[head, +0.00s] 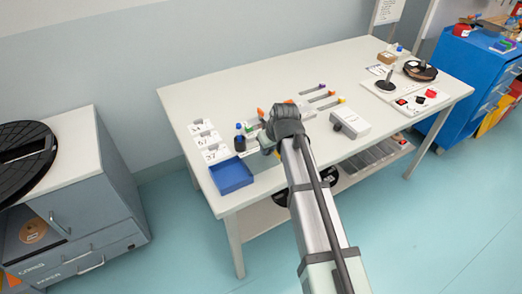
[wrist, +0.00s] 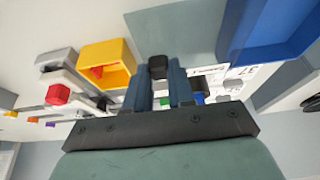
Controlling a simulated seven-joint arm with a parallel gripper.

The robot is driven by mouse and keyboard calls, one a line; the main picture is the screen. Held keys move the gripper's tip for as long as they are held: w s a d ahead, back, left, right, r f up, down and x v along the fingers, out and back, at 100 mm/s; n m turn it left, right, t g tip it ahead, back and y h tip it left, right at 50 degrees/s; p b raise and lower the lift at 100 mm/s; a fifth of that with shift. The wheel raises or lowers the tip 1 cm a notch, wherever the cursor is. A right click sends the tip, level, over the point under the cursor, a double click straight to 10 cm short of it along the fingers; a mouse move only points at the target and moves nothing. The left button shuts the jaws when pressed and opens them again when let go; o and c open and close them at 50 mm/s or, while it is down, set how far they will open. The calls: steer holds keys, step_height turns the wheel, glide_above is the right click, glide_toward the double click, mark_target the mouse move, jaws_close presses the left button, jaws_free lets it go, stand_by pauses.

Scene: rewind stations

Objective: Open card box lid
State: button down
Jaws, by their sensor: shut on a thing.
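My gripper (wrist: 160,85) is shut on a small black block (wrist: 157,66), which shows between the fingertips in the wrist view. A flat grey-green panel (wrist: 185,30) shows just beyond the block. I cannot tell whether it is the card box lid or whether it joins the block. An open blue box (wrist: 275,25) lies to its right. In the head view my gripper (head: 272,143) is low over the table's front part, right of the blue box (head: 231,176). The arm hides what is at its fingertips there.
Numbered white cards (head: 205,140) stand behind the blue box. A dark bottle (head: 240,138) is close left of my gripper. A white box (head: 350,123) and several bars with coloured ends (head: 322,97) are to the right. A yellow holder (wrist: 107,62) is near my fingers.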

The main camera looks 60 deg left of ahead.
steer(key=c, duration=1)
jaws_free()
steer(key=shift+o, duration=0.2)
steer(key=v, duration=1.4)
steer(key=shift+f, duration=0.1)
